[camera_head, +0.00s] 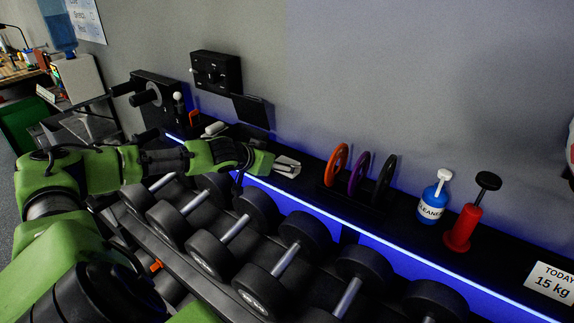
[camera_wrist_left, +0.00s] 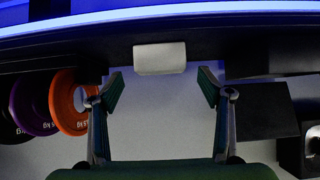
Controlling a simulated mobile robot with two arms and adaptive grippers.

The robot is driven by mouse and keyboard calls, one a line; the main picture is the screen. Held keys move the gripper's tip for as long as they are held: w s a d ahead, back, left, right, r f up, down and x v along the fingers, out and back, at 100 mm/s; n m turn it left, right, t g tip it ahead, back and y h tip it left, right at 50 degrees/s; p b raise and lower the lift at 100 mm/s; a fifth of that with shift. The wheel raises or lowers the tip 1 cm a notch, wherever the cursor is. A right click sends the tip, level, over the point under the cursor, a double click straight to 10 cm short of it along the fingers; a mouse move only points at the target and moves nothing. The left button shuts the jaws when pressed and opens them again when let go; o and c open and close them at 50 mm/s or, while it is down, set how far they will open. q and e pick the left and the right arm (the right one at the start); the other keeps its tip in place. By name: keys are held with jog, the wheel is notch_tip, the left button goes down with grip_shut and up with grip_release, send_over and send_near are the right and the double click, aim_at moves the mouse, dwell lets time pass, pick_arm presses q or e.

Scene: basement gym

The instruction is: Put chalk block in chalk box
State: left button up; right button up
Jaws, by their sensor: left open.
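The white chalk block (camera_wrist_left: 160,58) lies on the dark shelf (camera_wrist_left: 60,52) in the left wrist view, centred just beyond the fingertips and apart from them. My left gripper (camera_wrist_left: 162,88) is open and empty, one finger on each side of the block's line. In the head view my left gripper (camera_head: 288,166) is low over the shelf, left of the coloured plates; I cannot clearly separate the block from the pale fingers there. Dark box shapes (camera_wrist_left: 262,108) stand to the right in the wrist view; I cannot tell which is the chalk box. My right gripper is not in view.
Orange (camera_head: 336,164), purple (camera_head: 359,172) and black plates (camera_head: 384,180) stand in a rack right of the gripper. A blue cleaner bottle (camera_head: 432,203) and red pump (camera_head: 464,228) stand farther right. Dumbbells (camera_head: 305,232) fill the rack in front. A wall-mounted black holder (camera_head: 252,111) is behind.

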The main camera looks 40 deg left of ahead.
aim_at(287, 161)
pick_arm(q)
jog(key=shift+w+f+p, duration=0.25)
jog(key=shift+w+p, duration=0.3)
jog(key=shift+p, duration=0.1)
jog(key=p+x, duration=0.1)
jog(key=x, duration=0.2)
jog(key=shift+f, duration=0.2)
jog(key=shift+w+a+f+p, duration=0.1)
jog(key=shift+w+f+p, duration=0.15)
jog(key=shift+f+p, duration=0.05)
jog(key=shift+s, duration=0.1)
jog(key=c, duration=1.3)
jog(key=shift+r, duration=0.15)
